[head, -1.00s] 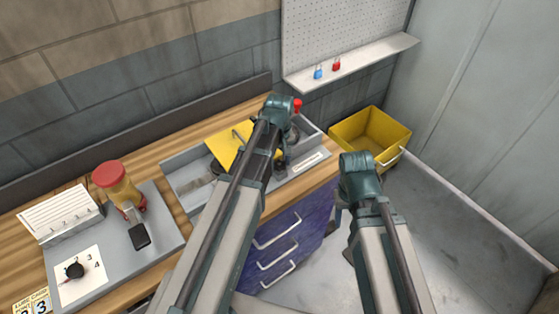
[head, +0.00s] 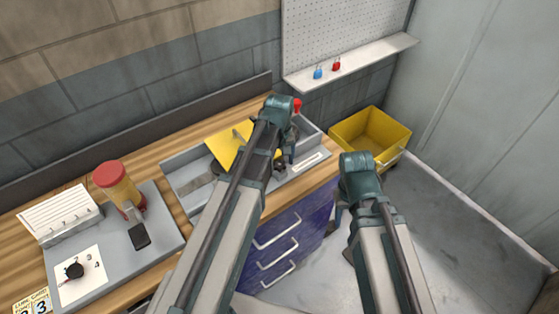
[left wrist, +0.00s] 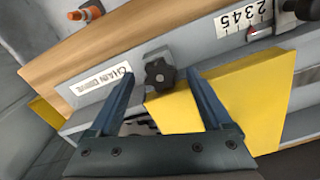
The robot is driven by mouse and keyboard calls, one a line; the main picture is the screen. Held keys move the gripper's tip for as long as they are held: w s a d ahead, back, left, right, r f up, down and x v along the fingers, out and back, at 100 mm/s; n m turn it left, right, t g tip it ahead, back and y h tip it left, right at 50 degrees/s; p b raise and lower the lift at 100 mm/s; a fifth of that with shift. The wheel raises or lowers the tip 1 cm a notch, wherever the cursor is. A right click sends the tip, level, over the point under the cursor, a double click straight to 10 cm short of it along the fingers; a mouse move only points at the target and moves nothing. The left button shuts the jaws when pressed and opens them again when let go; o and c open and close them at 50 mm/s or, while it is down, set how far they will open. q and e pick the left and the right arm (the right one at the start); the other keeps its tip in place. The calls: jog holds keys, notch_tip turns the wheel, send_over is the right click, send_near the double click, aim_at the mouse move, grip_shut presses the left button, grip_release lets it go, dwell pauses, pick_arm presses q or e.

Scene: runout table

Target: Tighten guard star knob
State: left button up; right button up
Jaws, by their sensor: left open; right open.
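The black star knob (left wrist: 160,75) shows in the left wrist view on the grey housing, at a corner of the yellow guard (left wrist: 250,95). My left gripper (left wrist: 158,80) is open, with its two fingers apart on either side of the knob in that view. I cannot tell how far the fingertips are from it. In the head view the knob (head: 280,168) is a small dark shape beside my left gripper (head: 289,152), and the guard (head: 225,146) is partly hidden by my left arm. My right gripper (head: 341,216) hangs off the bench, mostly hidden by its wrist.
The grey housing (head: 182,172) sits on the wooden bench (head: 150,175). A red-topped post (head: 297,104) stands close behind my left gripper. A yellow bin (head: 360,125) is on the floor at right.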

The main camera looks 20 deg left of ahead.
aim_at(280, 165)
pick_arm(q)
jog(key=shift+r, duration=0.1)
notch_tip(280, 165, up, 14)
jog(key=p, duration=1.3)
jog(key=shift+f+p, duration=0.2)
jog(key=shift+p, duration=0.2)
jog(key=s+d+f+m+y+b, duration=0.1)
jog(key=s+d+f+m+b, duration=0.9)
jog(key=s, duration=0.5)
notch_tip(280, 165, down, 3)
jog(key=d+b, duration=0.1)
jog(key=b, duration=0.2)
jog(key=shift+d+r+m, duration=0.15)
jog(key=shift+d+m, duration=0.15)
